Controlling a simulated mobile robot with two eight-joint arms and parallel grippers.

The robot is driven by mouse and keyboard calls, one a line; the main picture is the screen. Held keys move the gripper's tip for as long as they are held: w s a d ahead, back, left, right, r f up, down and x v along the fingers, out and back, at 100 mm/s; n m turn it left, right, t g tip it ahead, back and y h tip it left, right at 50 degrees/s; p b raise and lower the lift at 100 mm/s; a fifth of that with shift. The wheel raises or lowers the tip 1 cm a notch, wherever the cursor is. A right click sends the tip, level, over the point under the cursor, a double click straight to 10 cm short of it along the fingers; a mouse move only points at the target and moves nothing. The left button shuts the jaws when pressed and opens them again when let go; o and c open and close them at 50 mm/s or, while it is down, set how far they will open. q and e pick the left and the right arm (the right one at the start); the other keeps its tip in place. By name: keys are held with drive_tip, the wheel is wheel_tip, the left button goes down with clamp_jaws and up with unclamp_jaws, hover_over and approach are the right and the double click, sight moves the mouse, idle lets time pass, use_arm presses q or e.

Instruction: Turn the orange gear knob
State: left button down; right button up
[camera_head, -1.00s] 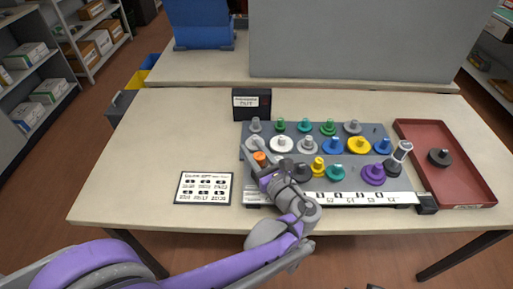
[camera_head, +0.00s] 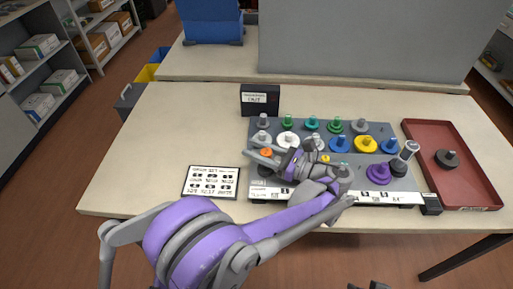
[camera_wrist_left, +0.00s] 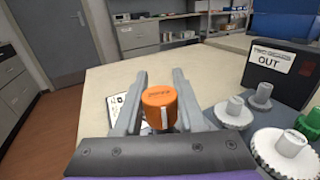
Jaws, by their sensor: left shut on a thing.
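The orange gear knob (camera_head: 266,153) is at the left part of the grey gear board (camera_head: 387,130). In the left wrist view the knob (camera_wrist_left: 160,98) is a short orange cylinder with a white line on its side. My left gripper (camera_head: 258,157) reaches it from the right, with a finger on either side of the knob, shut on it. The fingers (camera_wrist_left: 157,108) also flank it in the left wrist view. The knob's lower part is partly hidden by the gripper. Dark tips of what appears to be my right gripper (camera_head: 367,286) just show at the bottom edge.
Several coloured gears, such as a yellow one (camera_head: 366,146) and a purple one (camera_head: 379,173), sit on the board. A black box marked OUT (camera_head: 260,99) stands behind it. A red tray (camera_head: 466,181) is at the right, a printed card (camera_head: 211,182) at the left. The table's left side is clear.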

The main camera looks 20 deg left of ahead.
idle(0.4)
use_arm(q)
drive_tip(key=c, duration=0.5)
unclamp_jaws()
